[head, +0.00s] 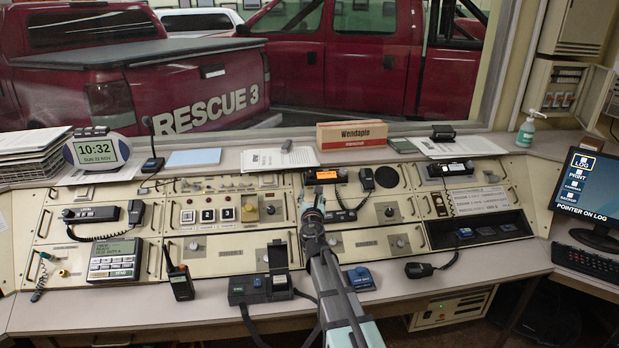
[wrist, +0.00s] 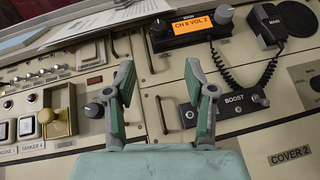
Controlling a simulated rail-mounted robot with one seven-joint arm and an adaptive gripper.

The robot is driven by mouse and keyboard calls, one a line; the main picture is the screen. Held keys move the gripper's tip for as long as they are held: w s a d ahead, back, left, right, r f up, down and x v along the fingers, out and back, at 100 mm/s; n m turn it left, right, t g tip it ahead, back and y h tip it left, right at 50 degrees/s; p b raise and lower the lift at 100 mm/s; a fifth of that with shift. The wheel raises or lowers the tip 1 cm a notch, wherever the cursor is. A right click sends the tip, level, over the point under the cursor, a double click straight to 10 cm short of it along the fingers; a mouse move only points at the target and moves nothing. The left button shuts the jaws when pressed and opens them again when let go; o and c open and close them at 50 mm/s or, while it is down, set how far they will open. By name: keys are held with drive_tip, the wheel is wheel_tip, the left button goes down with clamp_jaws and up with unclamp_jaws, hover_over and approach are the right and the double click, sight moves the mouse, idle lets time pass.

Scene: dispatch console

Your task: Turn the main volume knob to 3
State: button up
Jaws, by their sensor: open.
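The main radio (wrist: 192,30) is a black unit with an orange display (wrist: 190,21) that reads "CH 6 VOL 2"; in the head view the radio (head: 326,176) sits at the back middle of the console. One round knob (wrist: 159,25) is left of its display and another knob (wrist: 225,13) is right of it. In the head view my gripper (head: 311,205) is just below the radio.
A handset (wrist: 268,28) with a coiled cord hangs right of the radio. A BOOST panel (wrist: 225,106) with a small knob and switch is below it. A yellow lever (wrist: 58,108) and another knob (wrist: 94,110) are to the left. Metal rails stand up from the panels.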

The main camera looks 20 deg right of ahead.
sight(311, 174)
drive_tip(key=p+x, duration=0.1)
drive_tip(key=x, duration=1.3)
drive_tip(key=shift+w, duration=0.25)
